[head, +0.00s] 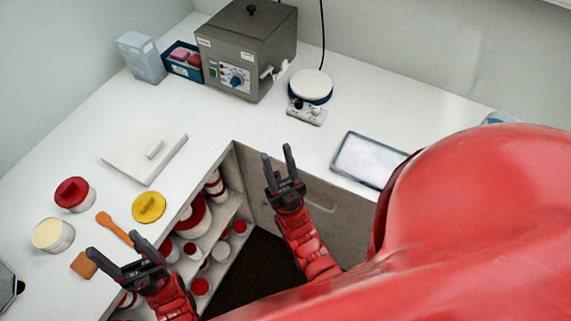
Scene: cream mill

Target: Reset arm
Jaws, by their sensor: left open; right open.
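My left gripper (112,256) is at the lower left, in front of the left counter's edge. Its two dark fingers are spread and hold nothing. My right gripper (277,161) is near the middle, in front of the cabinet panel at the inner corner. Its fingers point up the picture, apart and empty. Both red arms come up from the bottom. A large red part of my own body covers the lower right and hides the counter there.
The white counter (240,122) holds a grey heater box (246,50), a round hotplate (311,86), a tray (368,160), a white lidded box (145,152), a red-lidded jar (74,194), a yellow lid (149,207) and an orange spatula (113,228). Shelves below (222,245) hold several containers.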

